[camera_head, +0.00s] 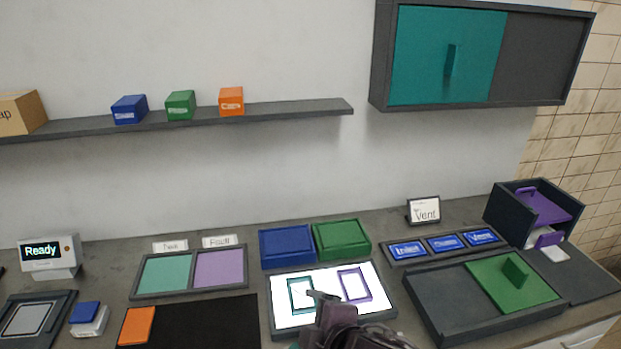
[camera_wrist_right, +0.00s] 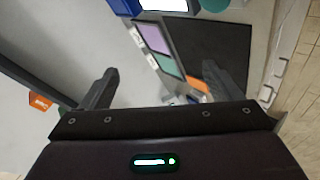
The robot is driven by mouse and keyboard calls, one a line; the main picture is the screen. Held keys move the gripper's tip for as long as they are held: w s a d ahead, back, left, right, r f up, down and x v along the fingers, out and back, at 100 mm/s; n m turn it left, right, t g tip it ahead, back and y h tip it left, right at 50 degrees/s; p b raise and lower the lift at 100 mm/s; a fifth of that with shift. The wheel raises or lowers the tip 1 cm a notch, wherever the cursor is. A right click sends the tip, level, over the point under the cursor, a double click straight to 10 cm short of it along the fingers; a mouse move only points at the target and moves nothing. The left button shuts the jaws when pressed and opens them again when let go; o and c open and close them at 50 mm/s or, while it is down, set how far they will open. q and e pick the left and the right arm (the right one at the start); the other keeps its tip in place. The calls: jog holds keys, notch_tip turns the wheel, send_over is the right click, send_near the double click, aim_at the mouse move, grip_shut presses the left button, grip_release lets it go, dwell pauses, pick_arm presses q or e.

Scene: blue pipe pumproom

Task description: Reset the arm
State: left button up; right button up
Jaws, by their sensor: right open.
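My right gripper (camera_head: 318,296) reaches in from the bottom of the head view, in front of the lit white panel (camera_head: 328,320), and hides part of it. In the right wrist view the gripper (camera_wrist_right: 160,82) has its two fingers wide apart with nothing between them. Beyond the fingers lie the counter, the teal and purple pads (camera_wrist_right: 153,38) and the black mat (camera_wrist_right: 222,40). My left gripper is not in the head view.
Behind the panel sit a blue box (camera_head: 287,247) and a green box (camera_head: 342,240). A dark tray with a green sliding lid (camera_head: 490,290) is at right. A shelf (camera_head: 290,109) and a teal-doored cabinet (camera_head: 425,60) hang above. Open air lies above the counter.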

jog(key=s+d+f+m+g+h, duration=0.3)
jog(key=s+d+f+m, duration=0.3)
jog(key=d+m, duration=0.3)
jog(key=s+d+f+m+g+h, duration=0.25)
jog(key=s+d+f+m, duration=0.4)
jog(key=d, duration=0.45)
notch_tip(320, 180, down, 29)
jog(key=g+b, duration=0.1)
jog(key=s+d+f+g+b, duration=0.1)
jog(key=s+d+f, duration=0.2)
jog(key=s+f, duration=1.7)
jog(key=shift+s+f, duration=0.15)
jog(key=shift+s, duration=0.25)
